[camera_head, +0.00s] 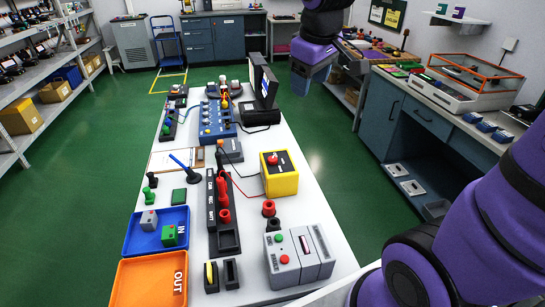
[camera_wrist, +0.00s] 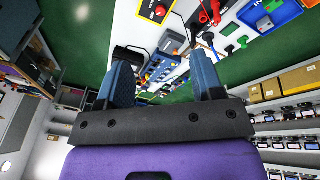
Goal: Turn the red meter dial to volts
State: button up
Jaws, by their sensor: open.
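A yellow box (camera_head: 284,184) with a red round knob (camera_head: 272,159) on a dark top plate stands mid-bench, wires running to its left. The box also shows at the top of the wrist view (camera_wrist: 150,17). A dark, flat device (camera_head: 230,150) lies left of it, near the wires. I cannot tell which is the red meter; no dial marking is readable. My gripper (camera_head: 311,84) hangs in the air beyond the bench's right edge, apart from everything. In the wrist view its two blue fingers (camera_wrist: 164,76) are spread, with nothing held.
Shelves stand left, a counter right. Green floor between is clear.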

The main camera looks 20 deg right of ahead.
jog(key=w+f+n+g, duration=0.2)
jog(key=w+f+n, duration=0.1)
jog(key=w+f, duration=0.7)
jog(key=n+g, duration=0.1)
jog(key=n, duration=0.2)
send_over(273, 158)
notch_tip(273, 158, down, 13)
jog(key=shift+y, duration=0.3)
notch_tip(273, 158, down, 10)
jog(key=shift+a+f, duration=0.1)
jog(key=shift+f, duration=0.1)
jog(key=c, duration=0.9)
